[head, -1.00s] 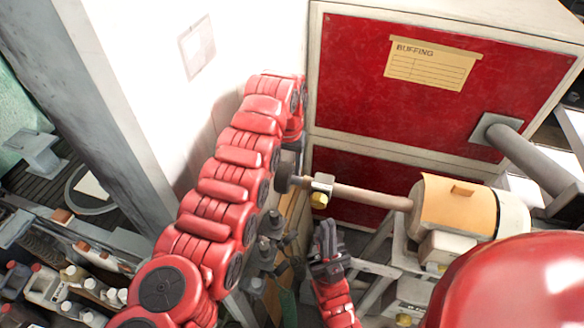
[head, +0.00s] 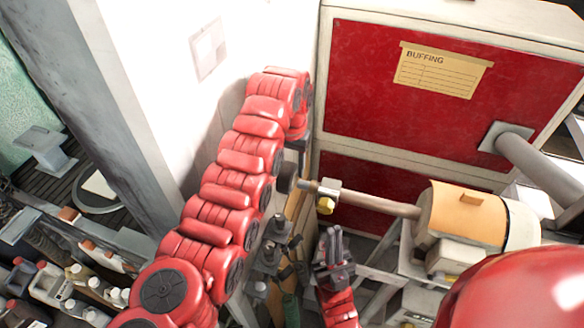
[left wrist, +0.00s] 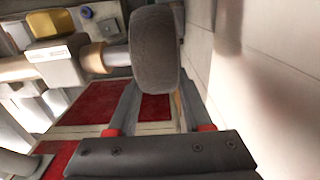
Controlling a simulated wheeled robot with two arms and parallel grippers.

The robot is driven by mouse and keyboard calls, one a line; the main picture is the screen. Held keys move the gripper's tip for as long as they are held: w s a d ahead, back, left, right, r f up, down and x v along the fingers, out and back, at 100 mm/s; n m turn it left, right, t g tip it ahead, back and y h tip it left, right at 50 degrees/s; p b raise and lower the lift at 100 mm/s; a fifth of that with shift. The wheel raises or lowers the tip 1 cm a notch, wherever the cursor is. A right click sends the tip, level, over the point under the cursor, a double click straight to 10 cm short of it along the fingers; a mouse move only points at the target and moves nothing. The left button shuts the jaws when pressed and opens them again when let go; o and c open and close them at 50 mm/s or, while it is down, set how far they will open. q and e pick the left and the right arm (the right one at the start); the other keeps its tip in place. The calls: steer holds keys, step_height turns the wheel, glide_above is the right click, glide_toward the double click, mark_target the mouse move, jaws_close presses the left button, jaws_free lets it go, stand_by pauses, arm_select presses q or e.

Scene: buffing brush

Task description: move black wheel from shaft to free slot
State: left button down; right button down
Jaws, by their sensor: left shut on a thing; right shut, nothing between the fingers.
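The black wheel (head: 287,177) is at the left end of the shaft (head: 370,201) in the head view. In the left wrist view the dark wheel (left wrist: 155,50) is between the fingers of my left gripper (left wrist: 154,88), which is shut on it. The metal tip of the shaft (left wrist: 116,56) meets the wheel's side or lies very close to it; I cannot tell if it is still inside. In the head view my left arm hides most of the left gripper. My right gripper (head: 334,243) is shut and empty, below the shaft. I cannot make out the free slot.
A rack with several dark fittings (head: 270,245) stands below the wheel, beside my left arm. The orange-covered motor (head: 462,212) is on the right. A red cabinet labelled BUFFING (head: 385,105) stands behind, with a white wall (head: 235,110) to the left. Bottles (head: 75,275) are at lower left.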

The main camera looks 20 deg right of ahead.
mark_target(289, 163)
arm_select(q)
steer(key=shift+s+r, duration=0.1)
steer(key=shift+r, duration=0.55)
steer(key=r+p, duration=0.2)
steer(key=p, duration=0.1)
steer(key=shift+s+a, duration=0.2)
steer(key=shift+s, duration=0.05)
steer(key=shift+r, duration=0.65)
steer(key=shift+s+a+r, duration=0.2)
steer(key=shift+s+r, duration=0.1)
steer(key=shift+r, duration=0.3)
